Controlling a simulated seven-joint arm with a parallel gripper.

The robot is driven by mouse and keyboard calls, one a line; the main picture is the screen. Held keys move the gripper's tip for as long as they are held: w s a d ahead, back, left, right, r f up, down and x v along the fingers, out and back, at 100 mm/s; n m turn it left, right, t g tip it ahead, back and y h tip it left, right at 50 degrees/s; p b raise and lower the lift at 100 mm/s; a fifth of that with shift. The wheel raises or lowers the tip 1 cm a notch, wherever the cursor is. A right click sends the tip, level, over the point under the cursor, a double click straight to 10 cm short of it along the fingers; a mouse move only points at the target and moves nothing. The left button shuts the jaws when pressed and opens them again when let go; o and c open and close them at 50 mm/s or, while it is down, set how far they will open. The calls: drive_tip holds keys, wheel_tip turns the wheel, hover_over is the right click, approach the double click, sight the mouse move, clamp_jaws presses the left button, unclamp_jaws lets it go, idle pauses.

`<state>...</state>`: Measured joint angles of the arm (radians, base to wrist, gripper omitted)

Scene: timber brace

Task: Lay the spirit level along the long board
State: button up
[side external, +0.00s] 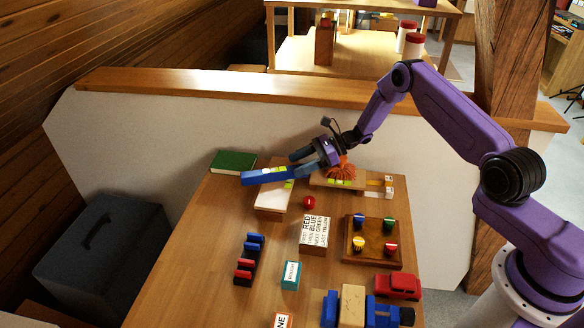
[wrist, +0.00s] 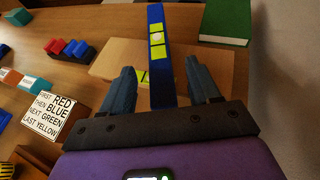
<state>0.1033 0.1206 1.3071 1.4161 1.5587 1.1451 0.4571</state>
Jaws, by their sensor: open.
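The spirit level is a blue bar with yellow-green vials (side external: 258,178), at the far left part of the table in the side view. In the wrist view the level (wrist: 155,22) runs lengthwise between my fingers and beyond them. My gripper (side external: 308,160) is open, with one finger on either side of the level (wrist: 160,68) and gaps showing. A pale wooden board (side external: 270,204) lies below the level, which crosses it rather than running along it. The board also shows in the wrist view (wrist: 212,68). I cannot tell whether level and board touch.
A green book (side external: 233,161) lies at the far left corner. An orange bristly thing (side external: 340,172) sits behind my gripper. A red ball (side external: 309,202), a text block (side external: 313,232), a peg board (side external: 348,252) and several red and blue blocks (side external: 245,265) stand nearer. Left table edge is clear.

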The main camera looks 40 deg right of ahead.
drive_tip(key=r, duration=0.6)
drive_tip(key=shift+a+r, duration=0.2)
drive_tip(key=shift+r, duration=0.15)
drive_tip(key=shift+a, duration=0.1)
drive_tip(key=s+a+r+n+g+h, duration=0.25)
drive_tip(key=s+a+n, duration=0.2)
drive_tip(key=s, duration=0.35)
drive_tip(key=s+a+r+n+g+h, duration=0.1)
drive_tip(key=s+a+r+n+g, duration=0.25)
drive_tip(key=s+n, duration=0.3)
drive_tip(key=s+a+r+n+g+h, duration=0.25)
drive_tip(key=s+r+n+g, duration=0.2)
drive_tip(key=s, duration=0.45)
drive_tip(key=s+d+r+n+t+h, duration=0.2)
drive_tip(key=s+d+n, duration=0.4)
drive_tip(key=s+n, duration=0.4)
drive_tip(key=s+d+r+n+t+h, duration=0.2)
drive_tip(key=s+d+n, duration=0.4)
drive_tip(key=s+n, duration=0.3)
drive_tip(key=s+t+h, duration=0.1)
drive_tip(key=s+h, duration=0.1)
drive_tip(key=shift+s+n, duration=0.3)
drive_tip(key=shift+n, duration=0.05)
